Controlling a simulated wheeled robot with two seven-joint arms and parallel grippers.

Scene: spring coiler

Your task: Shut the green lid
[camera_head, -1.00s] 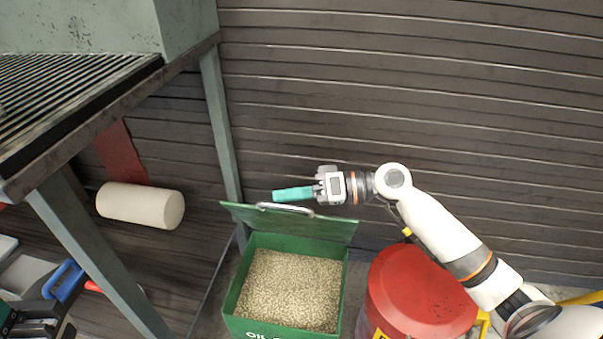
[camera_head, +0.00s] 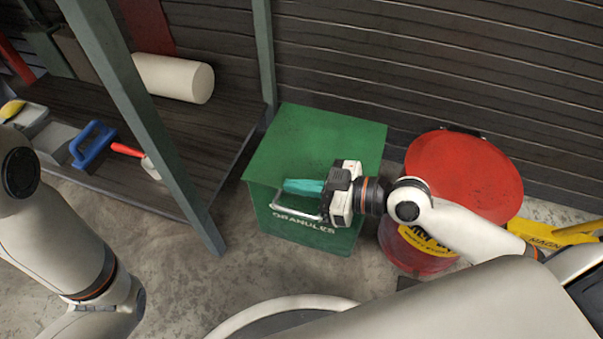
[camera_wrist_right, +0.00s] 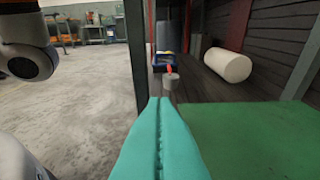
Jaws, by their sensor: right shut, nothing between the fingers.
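The green lid (camera_head: 318,140) lies flat over the green granules bin (camera_head: 318,233), and the granules inside are hidden. Its pale handle (camera_head: 292,212) shows at the front edge. My right gripper (camera_head: 303,187) is at the lid's front edge, just above the handle, its teal fingers pointing left. The fingers are shut and empty. In the right wrist view the teal fingers (camera_wrist_right: 160,140) are pressed together, with the lid (camera_wrist_right: 255,140) to their right. Whether they touch the lid I cannot tell. My left arm shows at the left of the head view, but its gripper is out of sight.
A red drum (camera_head: 465,180) stands close right of the bin, with yellow bars (camera_head: 565,232) beyond it. A table leg (camera_head: 150,130) and a low shelf with a white roll (camera_head: 175,77) and a blue-handled tool (camera_head: 93,143) are at left. The concrete floor in front is open.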

